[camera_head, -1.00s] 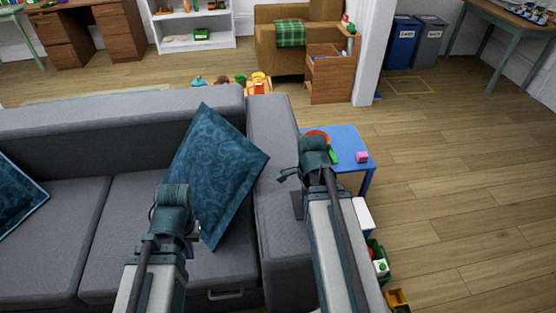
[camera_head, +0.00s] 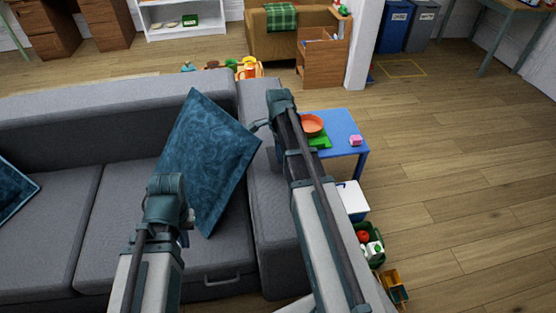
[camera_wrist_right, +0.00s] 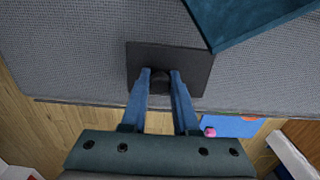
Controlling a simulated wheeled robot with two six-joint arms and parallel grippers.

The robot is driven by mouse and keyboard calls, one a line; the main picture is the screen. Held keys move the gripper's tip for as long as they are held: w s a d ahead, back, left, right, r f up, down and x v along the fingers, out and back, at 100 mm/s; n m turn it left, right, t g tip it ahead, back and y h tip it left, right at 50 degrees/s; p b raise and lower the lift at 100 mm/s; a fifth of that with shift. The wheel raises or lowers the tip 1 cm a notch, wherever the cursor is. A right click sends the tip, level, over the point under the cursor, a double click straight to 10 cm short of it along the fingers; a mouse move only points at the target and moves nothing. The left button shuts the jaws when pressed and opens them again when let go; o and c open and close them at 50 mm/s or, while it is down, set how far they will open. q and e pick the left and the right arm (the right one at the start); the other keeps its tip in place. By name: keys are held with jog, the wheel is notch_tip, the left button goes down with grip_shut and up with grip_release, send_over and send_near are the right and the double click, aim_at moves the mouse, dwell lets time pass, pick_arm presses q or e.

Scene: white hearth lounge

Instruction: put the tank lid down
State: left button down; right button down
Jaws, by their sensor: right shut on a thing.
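The tank lid (camera_wrist_right: 190,62) is a flat dark grey rectangular plate with a small dark knob, seen in the right wrist view. My right gripper (camera_wrist_right: 160,74) is shut on its knob. The lid is over the grey sofa arm, with the blue cushion beside it; I cannot tell whether it touches the fabric. In the head view my right arm largely hides the lid, and the right gripper (camera_head: 263,126) shows only in part. My left gripper (camera_head: 188,217) is in front of the sofa seat, and its jaws are too hidden to judge.
The grey sofa (camera_head: 120,187) with a blue cushion (camera_head: 205,158) fills the left. A low blue table (camera_head: 345,128) holds an orange bowl (camera_head: 312,124) and a pink block (camera_head: 355,141). A white box (camera_head: 352,198) and toy bins (camera_head: 371,247) stand nearer. The wooden floor at right is clear.

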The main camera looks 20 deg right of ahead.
jog(key=shift+w, duration=0.4)
jog(key=shift+s+f+b, duration=0.1)
jog(key=shift+f+b, duration=1.65)
jog(key=shift+f, duration=0.1)
jog(key=shift+f, duration=0.15)
jog(key=c, duration=0.7)
grip_release()
jog(key=shift+r, duration=0.25)
notch_tip(320, 180, up, 12)
jog(key=p, duration=1.2)
jog(key=shift+a, duration=0.1)
